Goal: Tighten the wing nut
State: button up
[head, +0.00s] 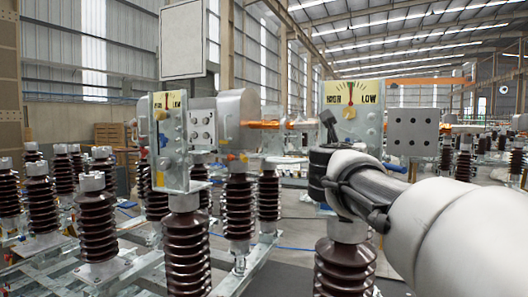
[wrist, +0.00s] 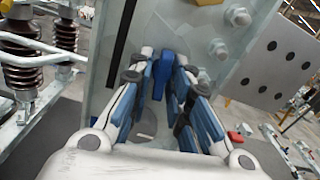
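The wing nut (wrist: 163,72) shows in the wrist view as a small blue upright piece against a grey metal plate (wrist: 108,75). My gripper (wrist: 164,80) points at the plate, with one blue-padded finger on each side of the wing nut. The fingers stand apart, and narrow gaps seem to show beside the blue piece. In the head view my gripper (head: 328,122) is a dark shape at the right-hand isolator, below its yellow dial (head: 352,92). My arm hides the wing nut there.
A similar isolator frame (head: 170,150) stands at the left with a dial and a blue piece. Brown ribbed insulators (head: 186,250) stand around on metal rails. In the wrist view, bolts (wrist: 238,16) and a holed block (wrist: 280,72) lie right of my fingers.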

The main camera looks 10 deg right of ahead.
jog(key=shift+o, duration=1.1)
jog(key=v, duration=1.2)
